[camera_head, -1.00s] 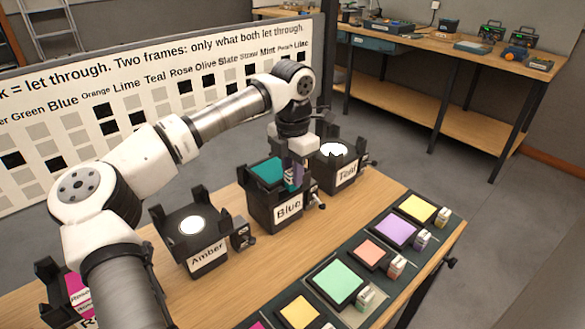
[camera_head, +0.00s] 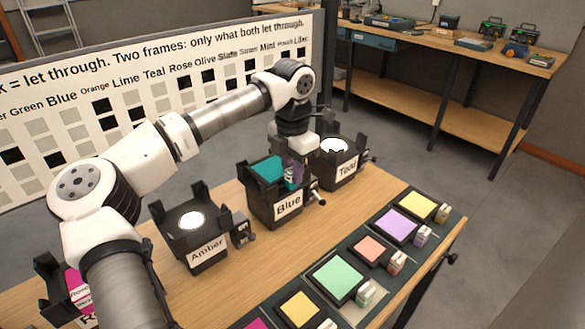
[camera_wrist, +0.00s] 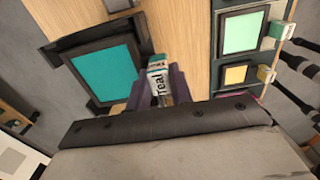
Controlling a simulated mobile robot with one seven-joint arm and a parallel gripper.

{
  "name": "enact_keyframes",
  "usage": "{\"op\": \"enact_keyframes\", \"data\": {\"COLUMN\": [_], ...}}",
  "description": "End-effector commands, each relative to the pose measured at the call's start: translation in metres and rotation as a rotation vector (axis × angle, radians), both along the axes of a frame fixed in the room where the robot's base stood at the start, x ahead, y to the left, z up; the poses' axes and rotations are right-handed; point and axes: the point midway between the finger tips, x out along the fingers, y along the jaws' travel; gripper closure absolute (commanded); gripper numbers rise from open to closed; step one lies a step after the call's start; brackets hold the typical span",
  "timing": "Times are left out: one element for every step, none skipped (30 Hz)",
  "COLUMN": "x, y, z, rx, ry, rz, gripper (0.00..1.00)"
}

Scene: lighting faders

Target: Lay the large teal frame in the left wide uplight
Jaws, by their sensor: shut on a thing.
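The large teal frame (camera_head: 267,170) is over the top of the uplight labelled Blue (camera_head: 289,206), between its dark corner posts. It looks roughly level; I cannot tell whether it is fully seated. In the wrist view the teal frame (camera_wrist: 106,71) has a dark border and a tag reading Teal (camera_wrist: 158,84). My gripper (camera_wrist: 157,88) is shut on that tag, with a purple finger on either side. In the head view my gripper (camera_head: 292,168) is at the right side of the Blue uplight, partly hidden by the tag and a post.
The Amber uplight (camera_head: 208,259) stands to the left, empty and lit. The Teal uplight (camera_head: 346,171) stands close behind on the right. An uplight at lower left holds a magenta frame (camera_head: 78,288). A dark rack (camera_head: 368,287) holds several coloured frames along the table's right side.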

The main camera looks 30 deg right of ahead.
Motion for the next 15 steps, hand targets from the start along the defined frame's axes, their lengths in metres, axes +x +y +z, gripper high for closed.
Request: {"op": "enact_keyframes", "data": {"x": [0.000, 0.000, 0.000, 0.000, 0.000, 0.000, 0.000, 0.000, 0.000, 0.000, 0.000, 0.000, 0.000, 0.000, 0.000], "y": [0.000, 0.000, 0.000, 0.000, 0.000, 0.000, 0.000, 0.000, 0.000, 0.000, 0.000, 0.000, 0.000, 0.000, 0.000], "z": [-0.002, -0.003, -0.004, -0.005, -0.005, -0.006, -0.007, -0.008, -0.009, -0.010, -0.010, -0.011, -0.012, -0.013, -0.014], "rx": [0.000, 0.000, 0.000, 0.000, 0.000, 0.000, 0.000, 0.000, 0.000, 0.000, 0.000, 0.000, 0.000, 0.000, 0.000], "ry": [0.000, 0.000, 0.000, 0.000, 0.000, 0.000, 0.000, 0.000, 0.000, 0.000, 0.000, 0.000, -0.001, 0.000, 0.000], "rz": [0.000, 0.000, 0.000, 0.000, 0.000, 0.000, 0.000, 0.000, 0.000, 0.000, 0.000, 0.000, 0.000, 0.000, 0.000], "gripper": [1.00, 1.00, 1.00, 1.00, 1.00, 1.00, 1.00, 1.00, 1.00, 1.00, 1.00, 1.00, 1.00, 1.00, 1.00]}}
